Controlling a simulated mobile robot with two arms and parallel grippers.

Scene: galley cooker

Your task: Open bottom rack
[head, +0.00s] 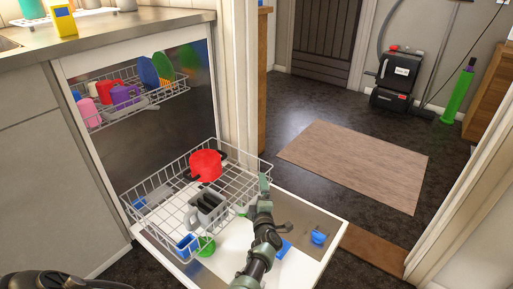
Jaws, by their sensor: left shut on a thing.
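The bottom rack (152,186) is a white wire basket pulled out of the dishwasher over its lowered door (318,222). It holds a red pot (205,165) with dark handles and a grey cutlery holder (207,208). A blue item (187,244) and a green item (206,246) show at its near side. My left gripper (263,186) is at the rack's near right corner, shut on the rack's rim; its fingers partly hide the contact. My right gripper is not in view.
The upper rack (118,93) with cups and plates sits inside the dishwasher. Blue items (318,237) lie on the door. A wooden post stands right of the dishwasher. The floor around the brown mat (355,160) is open, with a black machine (396,75) behind.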

